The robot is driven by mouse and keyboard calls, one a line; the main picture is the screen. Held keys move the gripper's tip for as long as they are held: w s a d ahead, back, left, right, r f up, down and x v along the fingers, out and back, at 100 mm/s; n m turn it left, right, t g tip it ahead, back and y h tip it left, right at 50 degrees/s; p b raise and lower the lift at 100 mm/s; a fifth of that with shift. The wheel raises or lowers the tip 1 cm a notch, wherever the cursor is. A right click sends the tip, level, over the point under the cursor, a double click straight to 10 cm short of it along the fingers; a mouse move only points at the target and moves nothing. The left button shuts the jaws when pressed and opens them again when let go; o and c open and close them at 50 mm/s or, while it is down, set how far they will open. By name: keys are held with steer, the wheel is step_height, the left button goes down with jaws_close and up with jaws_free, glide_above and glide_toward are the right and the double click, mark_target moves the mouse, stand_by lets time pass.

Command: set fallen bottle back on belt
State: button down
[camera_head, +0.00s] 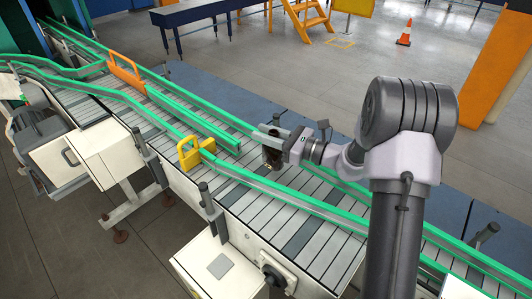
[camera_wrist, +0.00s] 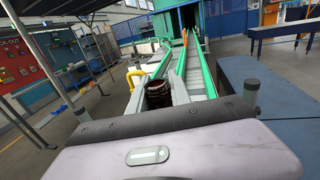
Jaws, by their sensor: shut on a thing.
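A dark amber bottle (camera_head: 272,157) is between the jaws of my gripper (camera_head: 268,137), above the slatted conveyor belt (camera_head: 275,212). The gripper is shut on it. The bottle looks roughly upright, and its upper part shows between the fingers in the wrist view (camera_wrist: 159,95). I cannot tell whether its base touches the belt. The jaws hide part of the bottle. No other bottle can be made out on the belt.
Green guide rails (camera_head: 285,195) run along the belt. A yellow bracket (camera_head: 190,152) stands on the near rail, and an orange one (camera_head: 126,70) is farther up. The belt around the bottle is clear. A blue table (camera_head: 190,14) stands behind.

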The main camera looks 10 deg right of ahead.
mark_target(264, 146)
step_height(264, 146, down, 4)
steer(key=shift+f+b, duration=0.2)
steer(key=shift+b, duration=0.25)
steer(key=shift+f, duration=0.2)
steer(key=c, duration=1.2)
jaws_free()
steer(key=shift+r, duration=0.1)
